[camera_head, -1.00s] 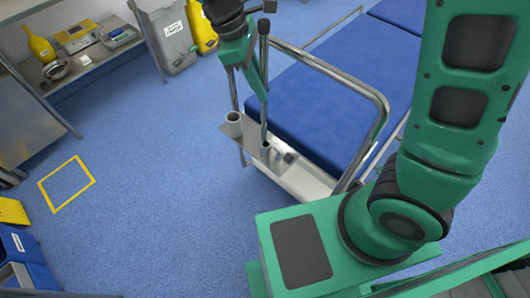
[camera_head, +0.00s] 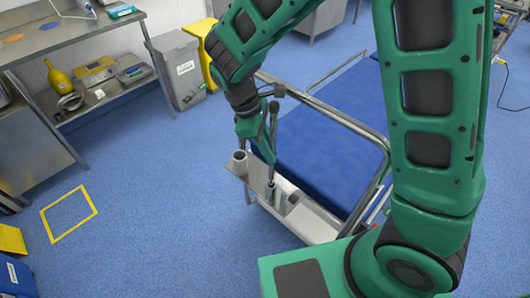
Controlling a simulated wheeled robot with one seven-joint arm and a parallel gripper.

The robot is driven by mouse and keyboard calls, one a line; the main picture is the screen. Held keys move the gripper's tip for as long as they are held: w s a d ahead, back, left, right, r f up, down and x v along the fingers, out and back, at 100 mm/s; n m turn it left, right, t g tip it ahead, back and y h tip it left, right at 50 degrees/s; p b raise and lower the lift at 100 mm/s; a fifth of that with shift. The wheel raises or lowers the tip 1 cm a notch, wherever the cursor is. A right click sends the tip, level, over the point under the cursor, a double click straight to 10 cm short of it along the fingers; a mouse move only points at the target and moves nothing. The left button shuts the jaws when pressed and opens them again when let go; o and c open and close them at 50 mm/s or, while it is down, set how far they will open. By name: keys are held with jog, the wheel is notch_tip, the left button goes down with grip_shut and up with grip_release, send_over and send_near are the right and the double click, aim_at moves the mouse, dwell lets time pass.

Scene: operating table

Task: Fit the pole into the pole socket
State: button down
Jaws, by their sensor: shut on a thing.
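The thin grey pole (camera_head: 273,118) stands nearly upright at the near end of the bed. My gripper (camera_head: 269,157) is shut on the pole, low on its shaft. The pole's lower end is at the small round pole socket (camera_head: 270,190) on the pale end shelf of the bed. I cannot tell from this view whether the end is inside the socket or just over its mouth. The gripper's fingers hide part of the shaft.
A grey cup-shaped holder (camera_head: 240,161) stands left of the socket. The bed's metal rail (camera_head: 340,116) arches close behind and right of the pole. The blue mattress (camera_head: 325,150) lies beyond. A grey bin (camera_head: 180,68) and metal shelf (camera_head: 110,92) are back left.

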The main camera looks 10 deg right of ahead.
jog(key=shift+f, duration=0.6)
jog(key=c, duration=1.7)
grip_release()
jog(key=v, duration=1.2)
